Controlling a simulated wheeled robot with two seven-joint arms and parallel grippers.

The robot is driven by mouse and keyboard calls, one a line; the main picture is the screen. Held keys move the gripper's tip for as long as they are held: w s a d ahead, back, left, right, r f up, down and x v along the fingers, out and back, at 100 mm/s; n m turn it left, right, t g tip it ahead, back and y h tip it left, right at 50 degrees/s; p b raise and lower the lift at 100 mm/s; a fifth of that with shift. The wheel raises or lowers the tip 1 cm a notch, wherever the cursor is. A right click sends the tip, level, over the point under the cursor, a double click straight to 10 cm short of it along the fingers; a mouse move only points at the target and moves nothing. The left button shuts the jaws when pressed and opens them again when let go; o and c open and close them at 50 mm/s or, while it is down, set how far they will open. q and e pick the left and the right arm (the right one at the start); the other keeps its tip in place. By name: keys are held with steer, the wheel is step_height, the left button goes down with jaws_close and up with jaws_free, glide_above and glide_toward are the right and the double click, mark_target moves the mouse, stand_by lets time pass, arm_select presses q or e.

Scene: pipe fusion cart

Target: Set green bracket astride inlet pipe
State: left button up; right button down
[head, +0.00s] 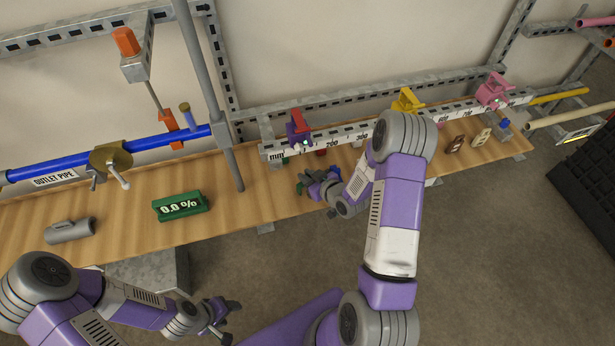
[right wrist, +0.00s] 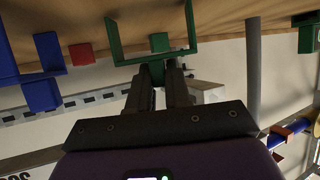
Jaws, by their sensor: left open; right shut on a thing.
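The green bracket (right wrist: 113,42) is a U-shaped frame with a tab. In the right wrist view my right gripper (right wrist: 158,78) is shut on that tab, and the two prongs point away from it. In the head view my right gripper (head: 312,184) is low, by the bench's front edge, and only small green bits of the bracket show. My left gripper (head: 229,321) is open and empty in front of the bench. A blue pipe (head: 70,165) at the left carries the label OUTLET PIPE. I can read no inlet label, so I cannot tell which pipe is the inlet.
The wooden bench (head: 260,205) bears a grey fitting (head: 70,230) and a green 0.0 % display (head: 181,205).

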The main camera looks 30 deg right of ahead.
steer(key=shift+f, duration=0.1)
steer(key=c, duration=1.5)
jaws_free()
steer(key=o, duration=0.4)
